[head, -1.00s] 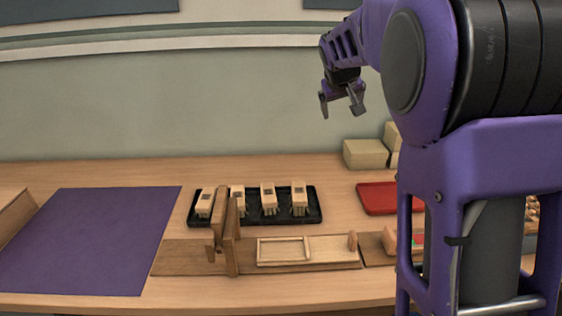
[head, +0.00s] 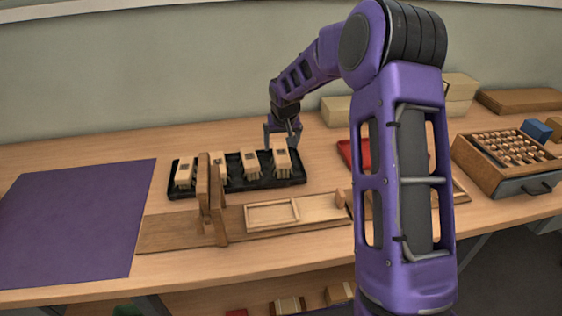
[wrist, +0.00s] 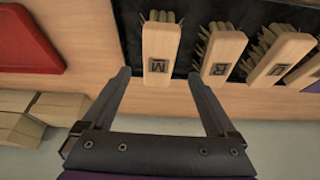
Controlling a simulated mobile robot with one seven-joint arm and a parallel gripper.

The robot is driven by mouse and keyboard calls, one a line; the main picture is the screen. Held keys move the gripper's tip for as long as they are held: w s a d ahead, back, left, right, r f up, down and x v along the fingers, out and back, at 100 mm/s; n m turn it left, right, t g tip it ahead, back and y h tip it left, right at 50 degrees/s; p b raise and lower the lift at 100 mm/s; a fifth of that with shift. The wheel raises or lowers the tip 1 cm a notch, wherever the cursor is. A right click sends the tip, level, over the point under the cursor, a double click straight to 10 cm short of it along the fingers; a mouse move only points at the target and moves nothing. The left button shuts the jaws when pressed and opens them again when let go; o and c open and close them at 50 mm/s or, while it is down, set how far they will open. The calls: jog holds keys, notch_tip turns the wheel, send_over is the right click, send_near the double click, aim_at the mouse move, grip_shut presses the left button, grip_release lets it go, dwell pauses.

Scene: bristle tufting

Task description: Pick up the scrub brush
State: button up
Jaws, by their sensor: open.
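Several wooden brushes with pale bristles stand in a black tray (head: 230,185), which also shows in the wrist view (wrist: 130,14). Each block seen clearly has a dark letter mark on it; I cannot tell which one is the scrub brush. The rightmost brush (head: 282,157) in the head view is closest to my gripper (head: 283,135). My gripper is open and empty, just behind and above that brush. In the wrist view, my gripper's fingers (wrist: 160,76) point toward the end of a brush (wrist: 162,50), one on each side, apart from it. The height gap is unclear.
A wooden jig with an upright post (head: 211,200) stands in front of the tray. A red tray (head: 347,153) is partly hidden behind my arm. Pale blocks (head: 335,110) sit at the back. A purple mat (head: 70,220) lies clear at left; a peg box (head: 505,160) stands right.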

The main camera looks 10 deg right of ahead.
aim_at(281, 157)
jog(key=x, duration=0.8)
jog(key=shift+w+d+f+b, duration=0.15)
jog(key=shift+f+b, duration=0.1)
jog(key=shift+b, duration=0.15)
grip_shut()
